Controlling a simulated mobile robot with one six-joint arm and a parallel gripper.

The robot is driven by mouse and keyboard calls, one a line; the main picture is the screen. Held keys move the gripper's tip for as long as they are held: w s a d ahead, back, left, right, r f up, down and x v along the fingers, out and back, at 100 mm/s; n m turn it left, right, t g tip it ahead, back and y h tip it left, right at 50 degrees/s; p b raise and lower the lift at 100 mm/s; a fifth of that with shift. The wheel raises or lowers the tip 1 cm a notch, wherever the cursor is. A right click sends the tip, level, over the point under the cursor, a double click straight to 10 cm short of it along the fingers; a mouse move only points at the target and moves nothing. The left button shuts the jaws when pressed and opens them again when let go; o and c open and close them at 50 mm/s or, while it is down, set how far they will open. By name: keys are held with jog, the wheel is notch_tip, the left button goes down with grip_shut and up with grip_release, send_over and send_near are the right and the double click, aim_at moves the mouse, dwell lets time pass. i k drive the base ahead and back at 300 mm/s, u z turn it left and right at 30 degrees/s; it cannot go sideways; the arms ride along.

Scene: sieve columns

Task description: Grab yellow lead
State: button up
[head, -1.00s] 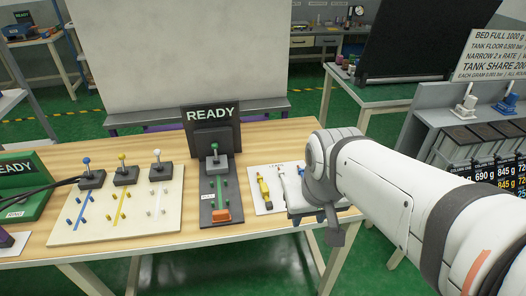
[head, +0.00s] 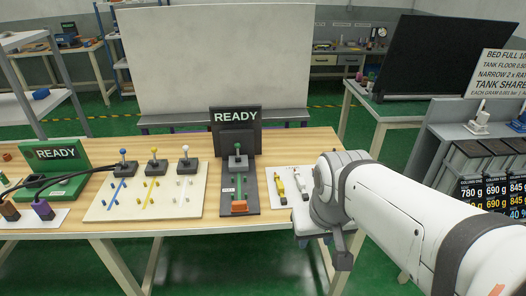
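The yellow lead (head: 280,188) lies on a small white mat (head: 271,206) on the wooden table, right of the dark READY stand. A white lead (head: 300,185) lies just right of it on the same mat. My white arm comes in from the right, and its wrist is just right of the mat. My gripper (head: 341,250) is at the end of the arm by the table's front edge, apart from the yellow lead. Its fingers cannot be made out clearly, so I cannot tell whether it is open or holds anything.
The dark READY stand (head: 236,125) has a slider with an orange block. Left is a board (head: 145,207) with blue, yellow and white knobs. A green READY box (head: 60,165) with black cables and brown and purple plugs is farther left. A grey shelf unit (head: 440,118) stands right.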

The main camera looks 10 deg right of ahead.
aim_at(281, 186)
jog(key=i, duration=0.85)
jog(key=z, duration=0.05)
